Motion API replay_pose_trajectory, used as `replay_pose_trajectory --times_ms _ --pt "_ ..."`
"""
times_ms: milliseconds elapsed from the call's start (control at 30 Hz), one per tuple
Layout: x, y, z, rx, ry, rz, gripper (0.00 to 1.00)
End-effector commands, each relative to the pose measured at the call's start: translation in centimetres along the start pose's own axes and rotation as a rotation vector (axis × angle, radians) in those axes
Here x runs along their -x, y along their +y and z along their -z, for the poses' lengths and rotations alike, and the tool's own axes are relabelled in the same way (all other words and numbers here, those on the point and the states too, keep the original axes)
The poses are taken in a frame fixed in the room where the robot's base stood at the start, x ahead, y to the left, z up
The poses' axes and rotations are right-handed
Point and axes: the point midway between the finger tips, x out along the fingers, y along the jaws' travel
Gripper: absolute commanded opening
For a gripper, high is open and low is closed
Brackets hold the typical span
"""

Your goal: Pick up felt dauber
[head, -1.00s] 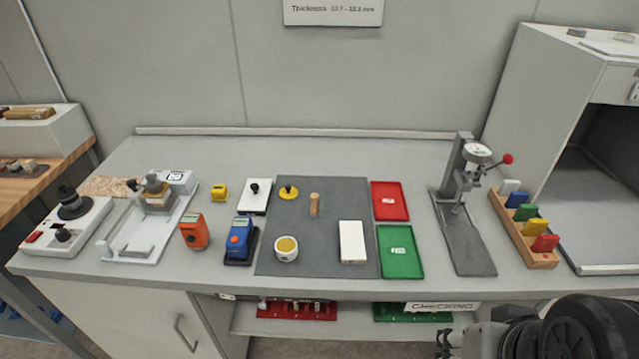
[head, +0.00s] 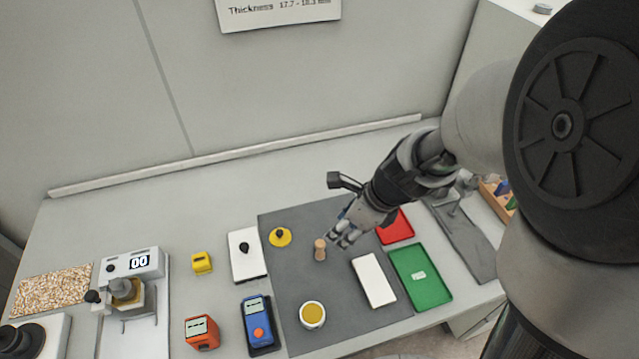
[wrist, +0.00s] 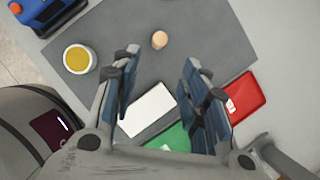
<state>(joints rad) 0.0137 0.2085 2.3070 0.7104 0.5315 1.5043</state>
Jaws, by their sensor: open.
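A small tan wooden peg, apparently the felt dauber (head: 320,250), stands upright on the dark grey mat (head: 290,300). It also shows in the wrist view (wrist: 159,40), where its round top faces me; any felt on it cannot be made out. My gripper (head: 340,238) is open and empty, above the mat just to the right of the dauber. In the wrist view my gripper (wrist: 158,68) has its fingers spread wide, and the dauber appears just beyond the gap between the fingertips, not touching either.
A white block (head: 374,280) lies on the mat, with a round cup of yellow content (head: 312,314) and a yellow disc with black knob (head: 280,237). Red (head: 396,228) and green (head: 432,290) trays lie to the right. A blue device (head: 257,320) stands left.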

Motion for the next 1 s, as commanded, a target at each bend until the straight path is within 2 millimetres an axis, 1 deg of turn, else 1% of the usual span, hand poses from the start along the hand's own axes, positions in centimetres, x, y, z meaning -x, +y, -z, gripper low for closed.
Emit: replay_pose_trajectory --times_ms 33,200,300,433,667,767,933,1000 --pt "-1.9 0.1 0.3 0.003 0.002 -0.004 0.41" --pt "-5.6 0.1 0.3 0.005 0.002 -0.003 0.41" --pt "-7.6 0.1 0.3 0.005 0.002 -0.003 0.41" --pt "-9.2 0.1 0.2 0.006 0.001 -0.001 0.41" --pt "-10.1 0.1 0.1 0.007 0.001 0.0 0.41" --pt "-11.2 0.2 0.2 0.007 0.001 -0.001 0.41" --pt "-13.9 0.3 0.4 0.007 0.002 -0.002 0.41" --pt "-14.7 0.3 0.3 0.006 0.001 -0.001 0.41"
